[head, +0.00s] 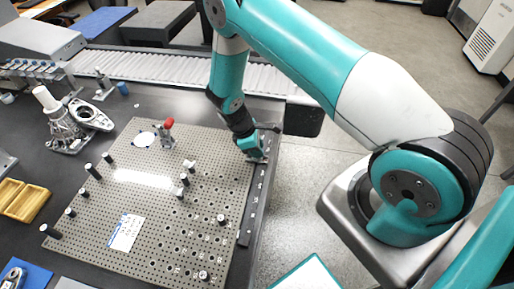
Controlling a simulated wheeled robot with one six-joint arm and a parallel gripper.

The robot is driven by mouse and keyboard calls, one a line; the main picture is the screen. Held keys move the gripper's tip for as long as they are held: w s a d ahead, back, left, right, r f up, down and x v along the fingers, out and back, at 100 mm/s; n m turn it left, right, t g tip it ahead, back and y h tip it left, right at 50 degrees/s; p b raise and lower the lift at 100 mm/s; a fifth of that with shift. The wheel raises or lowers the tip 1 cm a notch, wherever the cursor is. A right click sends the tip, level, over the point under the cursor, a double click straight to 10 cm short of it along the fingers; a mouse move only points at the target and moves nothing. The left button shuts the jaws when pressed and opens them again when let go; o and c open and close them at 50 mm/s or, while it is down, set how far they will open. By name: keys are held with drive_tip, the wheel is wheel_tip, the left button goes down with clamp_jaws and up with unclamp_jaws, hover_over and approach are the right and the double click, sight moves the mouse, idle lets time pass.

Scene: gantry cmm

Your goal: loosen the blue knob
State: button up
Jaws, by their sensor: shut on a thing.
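My gripper (257,158) points down at the far right corner of the grey perforated plate (200,235), by the dark rail (254,205) along the plate's right edge. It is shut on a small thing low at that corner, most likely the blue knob. The jaws hide nearly all of this thing, so its colour, shape and turn cannot be made out. A separate small blue cylinder (122,88) stands on the dark table at the back left, well apart from my gripper.
A red-handled clamp (167,130) and several black pegs stand on the plate. A metal casting (62,125) and a yellow tray (24,200) are at the left. A ribbed grey cover (150,67) runs along the back. Open floor lies to the right.

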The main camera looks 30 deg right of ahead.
drive_tip(key=o, duration=0.9)
drive_tip(key=shift+o, duration=0.2)
drive_tip(key=b+v, duration=0.2)
drive_tip(key=v, duration=1.5)
drive_tip(key=shift+r+b, duration=0.3)
drive_tip(key=shift+b, duration=0.1)
